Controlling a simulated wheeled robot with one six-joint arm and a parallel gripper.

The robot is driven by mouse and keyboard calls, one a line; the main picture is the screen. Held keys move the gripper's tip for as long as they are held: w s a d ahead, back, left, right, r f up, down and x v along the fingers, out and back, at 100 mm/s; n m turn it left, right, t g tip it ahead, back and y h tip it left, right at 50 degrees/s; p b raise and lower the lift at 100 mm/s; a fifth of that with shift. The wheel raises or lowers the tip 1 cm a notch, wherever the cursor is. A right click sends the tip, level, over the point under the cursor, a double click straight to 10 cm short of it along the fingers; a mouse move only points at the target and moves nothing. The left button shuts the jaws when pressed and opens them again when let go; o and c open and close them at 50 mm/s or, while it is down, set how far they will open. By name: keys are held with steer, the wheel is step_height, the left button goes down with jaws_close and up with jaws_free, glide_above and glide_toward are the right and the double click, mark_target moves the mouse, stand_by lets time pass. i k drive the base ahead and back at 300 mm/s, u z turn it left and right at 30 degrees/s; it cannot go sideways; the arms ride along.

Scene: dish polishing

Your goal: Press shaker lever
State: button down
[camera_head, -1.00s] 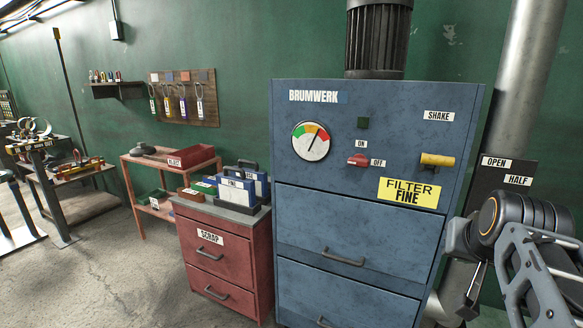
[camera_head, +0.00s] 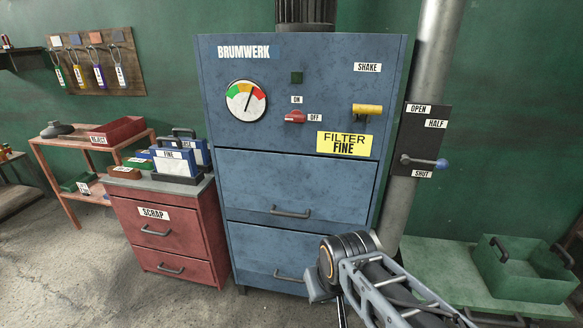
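The shaker lever (camera_head: 367,109) is a short yellow handle on the upper right of the blue BRUMWERK cabinet (camera_head: 215,130). It sits under the SHAKE label (camera_head: 367,68) and above the yellow FILTER FINE sign (camera_head: 344,143). The handle lies roughly level. My arm shows at the bottom right, in front of the cabinet's lower drawer and below the lever, apart from it. I cannot make out my gripper's fingers.
A red switch (camera_head: 295,117) and a dial (camera_head: 246,101) are left of the lever. A blue-knobbed pipe lever (camera_head: 440,164) points toward SHUT at right. A red SCRAP cabinet (camera_head: 170,237) stands left, a green bench (camera_head: 480,300) right. Floor at lower left is clear.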

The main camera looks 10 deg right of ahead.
mark_target(362, 111)
steer(key=u, duration=0.05)
steer(key=k, duration=0.65)
steer(key=u, duration=0.5)
steer(key=i, duration=1.2)
steer(key=z, duration=0.6)
steer(key=i, duration=0.5)
steer(key=z, duration=0.55)
